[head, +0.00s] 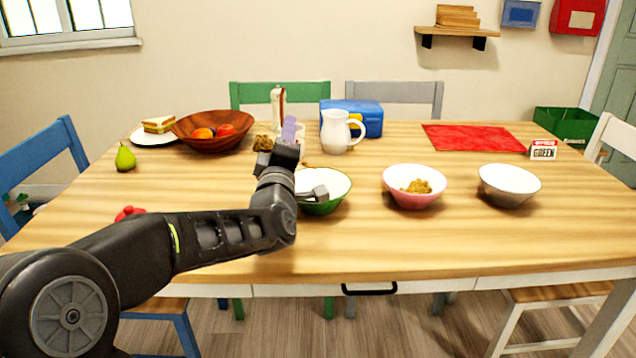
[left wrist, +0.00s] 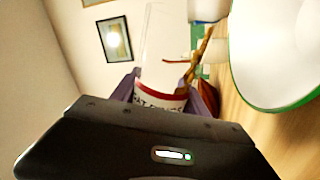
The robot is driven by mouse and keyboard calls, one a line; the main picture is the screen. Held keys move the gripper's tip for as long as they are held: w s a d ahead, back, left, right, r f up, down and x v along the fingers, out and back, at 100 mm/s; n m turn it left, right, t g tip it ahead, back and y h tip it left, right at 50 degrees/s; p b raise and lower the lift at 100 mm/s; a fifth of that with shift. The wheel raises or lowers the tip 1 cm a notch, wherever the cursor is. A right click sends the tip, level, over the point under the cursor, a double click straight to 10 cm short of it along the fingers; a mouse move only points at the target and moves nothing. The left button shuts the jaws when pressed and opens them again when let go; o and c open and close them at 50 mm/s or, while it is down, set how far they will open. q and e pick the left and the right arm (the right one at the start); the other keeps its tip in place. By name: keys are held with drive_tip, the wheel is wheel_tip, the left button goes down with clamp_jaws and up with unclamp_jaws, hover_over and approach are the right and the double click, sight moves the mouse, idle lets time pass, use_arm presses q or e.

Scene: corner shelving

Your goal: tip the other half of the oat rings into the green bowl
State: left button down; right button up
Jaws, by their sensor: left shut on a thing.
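The green bowl (head: 338,184), white inside, stands on the table just right of my left gripper (head: 289,132). Its visible inside looks empty; my gripper hides its left part. It also shows in the left wrist view (left wrist: 275,60). My left gripper is shut on a clear container (left wrist: 158,97) with a red-and-white label, partly legible. The container is tilted, with its mouth away from the gripper. Brown oat rings (head: 262,143) show beside the gripper in the head view, apparently in this container. The pink bowl (head: 414,201) holds some oat rings. My right gripper is out of view.
A grey bowl (head: 508,194) stands right of the pink one. A white pitcher (head: 335,138), pepper mill (head: 278,104) and wooden fruit bowl (head: 205,145) stand behind.

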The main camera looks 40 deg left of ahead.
use_arm(q)
drive_tip(key=shift+w+d+r+m+h+p, duration=0.15)
drive_tip(key=shift+w+d+r+m+p, duration=0.25)
drive_tip(key=shift+m, duration=0.4)
drive_tip(key=shift+w+d+r+m+h+p, duration=0.15)
drive_tip(key=shift+r+m+p, duration=0.25)
drive_tip(key=shift+m, duration=0.4)
idle(2.4)
drive_tip(key=shift+s+a+f+n+b, duration=0.2)
drive_tip(key=shift+s+f+n+b, duration=0.05)
drive_tip(key=shift+f+n+b, duration=0.25)
drive_tip(key=shift+s+a+f+n+b, duration=0.15)
drive_tip(key=shift+s+f+n+b, duration=0.05)
drive_tip(key=shift+f+n+b, duration=0.3)
drive_tip(key=n, duration=0.1)
drive_tip(key=a+n+y, duration=0.1)
drive_tip(key=shift+s+f+n, duration=0.1)
drive_tip(key=shift+s+n, duration=0.25)
drive_tip(key=shift+n, duration=0.05)
drive_tip(key=shift+r+n, duration=0.25)
drive_tip(key=shift+n, duration=0.05)
drive_tip(key=shift+g+y, duration=0.3)
